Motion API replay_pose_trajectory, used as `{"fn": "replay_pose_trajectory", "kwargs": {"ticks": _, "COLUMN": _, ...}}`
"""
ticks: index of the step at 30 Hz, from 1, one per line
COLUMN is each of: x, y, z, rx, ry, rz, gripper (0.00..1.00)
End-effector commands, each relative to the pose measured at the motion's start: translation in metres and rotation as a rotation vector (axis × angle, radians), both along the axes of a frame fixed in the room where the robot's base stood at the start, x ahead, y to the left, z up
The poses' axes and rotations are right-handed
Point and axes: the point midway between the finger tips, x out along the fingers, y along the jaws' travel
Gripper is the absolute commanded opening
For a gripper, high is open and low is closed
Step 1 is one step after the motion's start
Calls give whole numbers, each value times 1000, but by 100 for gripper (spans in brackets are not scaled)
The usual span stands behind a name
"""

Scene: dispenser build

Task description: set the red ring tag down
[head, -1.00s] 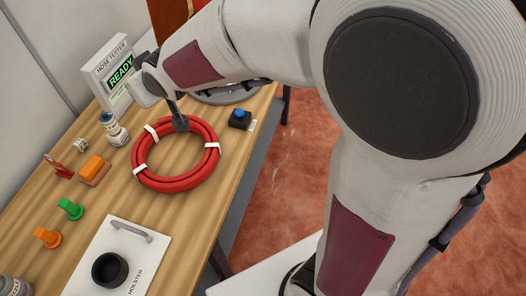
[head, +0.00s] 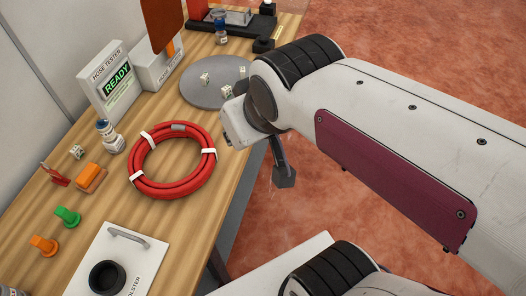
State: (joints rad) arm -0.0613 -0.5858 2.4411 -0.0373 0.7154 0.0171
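I cannot make out a separate red ring tag for certain. A large red hose coil (head: 146,186) with white bands lies flat on the wooden table, with a grey patch on its far side. A small red piece (head: 56,176) stands at the table's left edge, too small to tell its form. My gripper (head: 284,179) hangs down past the table's right edge, over the red floor and apart from the coil. Its fingers look small and dark, and I cannot tell whether they are open or hold anything.
A hose tester (head: 115,87) showing READY stands behind the coil, with a small bottle (head: 110,138) beside it. A grey disc (head: 203,94) carries small white cubes. Orange (head: 44,245) and green (head: 68,216) pegs and a holster plate (head: 140,262) occupy the near left.

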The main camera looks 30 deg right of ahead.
Motion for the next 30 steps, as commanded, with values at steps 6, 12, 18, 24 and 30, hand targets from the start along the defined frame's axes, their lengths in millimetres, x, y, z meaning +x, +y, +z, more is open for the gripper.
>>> {"fn": "replay_pose_trajectory", "kwargs": {"ticks": 6, "x": -47, "y": -9, "z": -6, "rx": 17, "ry": 52, "rz": -43, "gripper": 21}}
{"fn": "replay_pose_trajectory", "kwargs": {"ticks": 12, "x": -67, "y": -11, "z": -10, "rx": 23, "ry": 78, "rz": -58, "gripper": 21}}
{"fn": "replay_pose_trajectory", "kwargs": {"ticks": 18, "x": -69, "y": -11, "z": -11, "rx": 24, "ry": 82, "rz": -58, "gripper": 21}}
{"fn": "replay_pose_trajectory", "kwargs": {"ticks": 24, "x": -69, "y": -11, "z": -11, "rx": 24, "ry": 81, "rz": -58, "gripper": 21}}
{"fn": "replay_pose_trajectory", "kwargs": {"ticks": 30, "x": -69, "y": -11, "z": -11, "rx": 24, "ry": 81, "rz": -58, "gripper": 21}}
